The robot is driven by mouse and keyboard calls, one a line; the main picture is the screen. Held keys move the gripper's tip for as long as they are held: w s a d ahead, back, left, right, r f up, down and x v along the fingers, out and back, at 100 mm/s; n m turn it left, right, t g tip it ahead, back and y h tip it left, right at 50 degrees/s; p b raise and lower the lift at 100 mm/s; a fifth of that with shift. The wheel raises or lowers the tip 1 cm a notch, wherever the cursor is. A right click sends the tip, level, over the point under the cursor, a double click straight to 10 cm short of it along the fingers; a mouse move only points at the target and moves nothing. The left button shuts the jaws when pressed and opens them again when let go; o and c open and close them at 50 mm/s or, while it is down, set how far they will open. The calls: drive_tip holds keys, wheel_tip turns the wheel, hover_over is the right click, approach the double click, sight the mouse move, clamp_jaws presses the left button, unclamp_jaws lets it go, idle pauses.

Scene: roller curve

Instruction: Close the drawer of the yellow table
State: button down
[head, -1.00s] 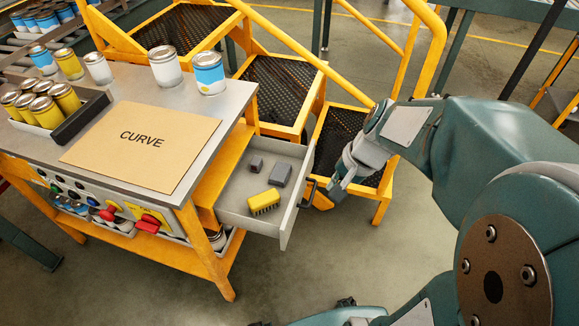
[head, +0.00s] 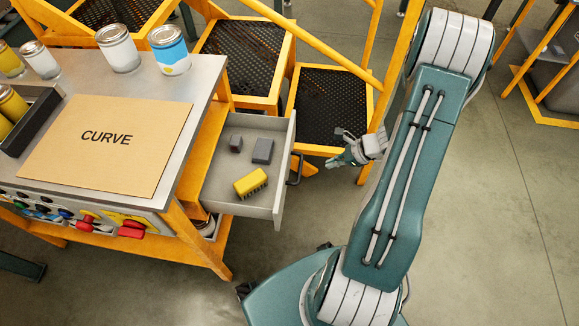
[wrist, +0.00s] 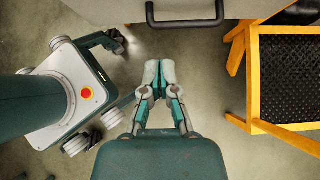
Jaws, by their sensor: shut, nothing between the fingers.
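The yellow table (head: 190,218) stands at the left in the head view, with a grey metal top. Its drawer (head: 225,192) is pulled out from the right side and holds a yellow block and two dark grey blocks. A dark bar handle (head: 296,170) is on the drawer's outer face; the handle also shows in the wrist view (wrist: 185,23) at the top. My gripper (head: 338,157) is to the right of the handle, apart from it. In the wrist view my gripper (wrist: 159,68) is shut and empty, its fingertips below the handle in the picture.
Yellow steps with black treads (head: 330,105) stand behind the drawer, and their frame (wrist: 250,75) is right of my gripper in the wrist view. Cans (head: 170,50) and a cardboard sign (head: 107,140) are on the tabletop.

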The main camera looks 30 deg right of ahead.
drive_tip(key=w+a+r+x, duration=0.1)
drive_tip(key=a+r+x, duration=0.1)
drive_tip(key=x, duration=1)
drive_tip(key=shift+w+a+f, duration=0.2)
drive_tip(key=shift+a, duration=0.05)
drive_tip(key=w+a, duration=0.4)
drive_tip(key=a, duration=0.2)
drive_tip(key=w+a, duration=0.4)
drive_tip(key=a, duration=0.2)
drive_tip(key=w+a, duration=0.4)
drive_tip(key=a, duration=0.2)
drive_tip(key=shift+w+a, duration=0.25)
drive_tip(key=shift+a, duration=0.05)
drive_tip(key=shift+w+a, duration=0.25)
drive_tip(key=shift+r, duration=0.1)
drive_tip(key=shift+d, duration=0.1)
